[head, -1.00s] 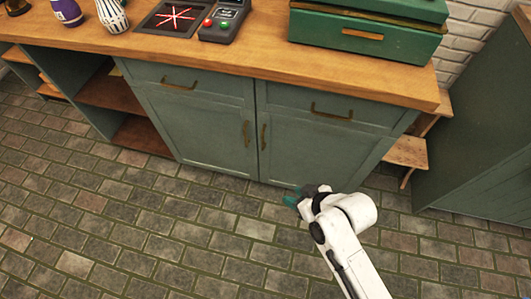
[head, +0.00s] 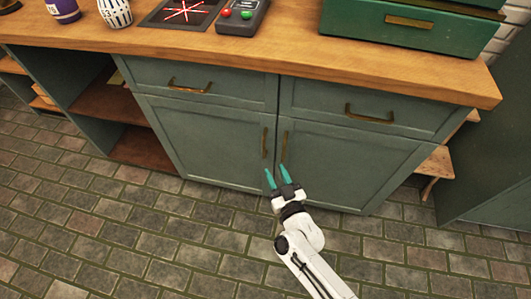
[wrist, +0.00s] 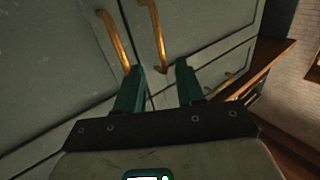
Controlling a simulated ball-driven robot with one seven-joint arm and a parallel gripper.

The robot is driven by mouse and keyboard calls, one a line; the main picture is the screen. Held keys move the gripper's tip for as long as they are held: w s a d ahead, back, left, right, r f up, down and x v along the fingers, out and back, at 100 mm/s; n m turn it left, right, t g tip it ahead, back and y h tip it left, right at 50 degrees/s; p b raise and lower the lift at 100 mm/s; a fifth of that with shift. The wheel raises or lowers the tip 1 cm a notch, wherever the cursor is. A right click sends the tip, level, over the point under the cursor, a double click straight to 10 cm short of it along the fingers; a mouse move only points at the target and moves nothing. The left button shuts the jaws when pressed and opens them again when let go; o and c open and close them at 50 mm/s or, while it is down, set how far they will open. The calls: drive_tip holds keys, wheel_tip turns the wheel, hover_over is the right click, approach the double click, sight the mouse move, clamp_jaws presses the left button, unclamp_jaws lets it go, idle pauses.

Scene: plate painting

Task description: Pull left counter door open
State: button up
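The left counter door (head: 205,140) is a grey-green panel, shut, with an upright brass handle (head: 265,142) near its right edge. The right door (head: 330,165) is also shut, and its own brass handle (head: 284,147) stands close beside the left one. My gripper (head: 277,171) has its two teal fingers spread and empty, just below and in front of the two handles. In the wrist view my gripper (wrist: 160,80) is open, and the two brass handles show beyond its fingers. I cannot tell whether a fingertip touches a handle.
Two drawers with brass handles (head: 190,86) (head: 369,114) sit above the doors under the wooden countertop (head: 300,55). Open shelves (head: 105,100) are at the left, a small wooden stool (head: 436,165) at the right. The brick floor (head: 130,235) before the doors is clear.

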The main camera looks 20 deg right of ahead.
drive_tip(key=w+b, duration=0.2)
drive_tip(key=w, duration=0.7)
drive_tip(key=shift+d+b, duration=0.2)
drive_tip(key=shift+b, duration=0.15)
clamp_jaws()
